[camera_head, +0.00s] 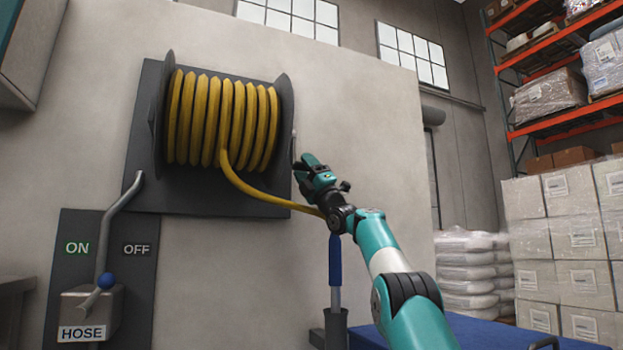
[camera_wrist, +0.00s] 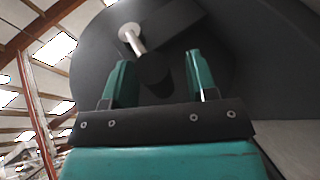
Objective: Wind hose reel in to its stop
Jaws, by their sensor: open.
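The hose reel (camera_head: 280,100) has dark round flanges and is fixed to a dark wall plate. Yellow hose (camera_head: 222,120) is wound on its drum, and a length runs down right to behind my arm. A pale crank handle (camera_head: 293,146) shows at the right flange. In the wrist view, the handle (camera_wrist: 136,42) is a pale peg with a round end, on a dark crank arm (camera_wrist: 172,27) against the flange (camera_wrist: 95,50). My gripper (camera_head: 307,160) is at the reel's right side. Its fingers (camera_wrist: 159,72) are open and empty, with the peg beyond them, nearer the left finger.
A blue-gripped nozzle (camera_head: 335,262) stands in a dark holder (camera_head: 335,325). A blue surface (camera_head: 500,335), pallets of sacks and boxes (camera_head: 550,240) are right.

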